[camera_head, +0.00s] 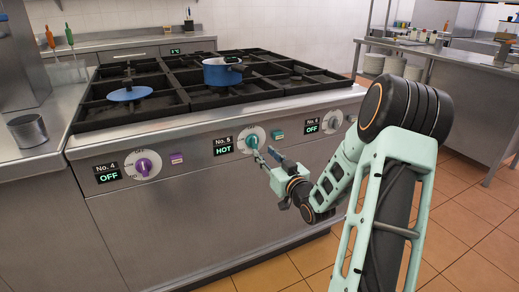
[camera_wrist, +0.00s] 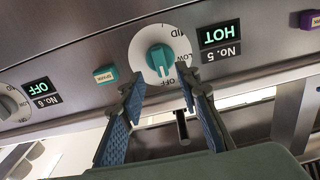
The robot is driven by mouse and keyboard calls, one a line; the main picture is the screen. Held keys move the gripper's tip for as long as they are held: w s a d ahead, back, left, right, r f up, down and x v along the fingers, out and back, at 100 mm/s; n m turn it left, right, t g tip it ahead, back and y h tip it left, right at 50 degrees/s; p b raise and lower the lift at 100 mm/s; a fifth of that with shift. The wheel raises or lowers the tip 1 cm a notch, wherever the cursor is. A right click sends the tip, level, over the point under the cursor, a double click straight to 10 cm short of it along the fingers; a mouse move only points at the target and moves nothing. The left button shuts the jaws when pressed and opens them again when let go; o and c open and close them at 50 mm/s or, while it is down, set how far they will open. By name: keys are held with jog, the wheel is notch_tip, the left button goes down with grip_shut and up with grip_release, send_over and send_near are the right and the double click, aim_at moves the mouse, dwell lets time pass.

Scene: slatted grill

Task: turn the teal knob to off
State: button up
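The teal knob (camera_head: 251,141) sits on a round white dial on the grill's front panel, beside a No. 5 display (camera_head: 223,146) that reads HOT. In the wrist view the knob (camera_wrist: 160,60) appears upside down, with OFF, LOW and MID printed around its dial. Its teal bar stands near upright in that view; which end is the pointer I cannot tell. My gripper (camera_head: 264,154) is just in front of the knob. In the wrist view my gripper (camera_wrist: 160,82) is open, its fingers spread below the knob with nothing between them. Contact with the dial is unclear.
A purple knob (camera_head: 143,165) by No. 4 and another knob (camera_head: 332,122) by No. 6 flank it; both displays read OFF. A teal button (camera_head: 277,134) is close by. A blue pot (camera_head: 222,73) and blue lid (camera_head: 129,94) rest on the grates.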

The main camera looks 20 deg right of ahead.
jog(key=s, duration=0.6)
jog(key=shift+d, duration=0.1)
jog(key=shift+w, duration=0.1)
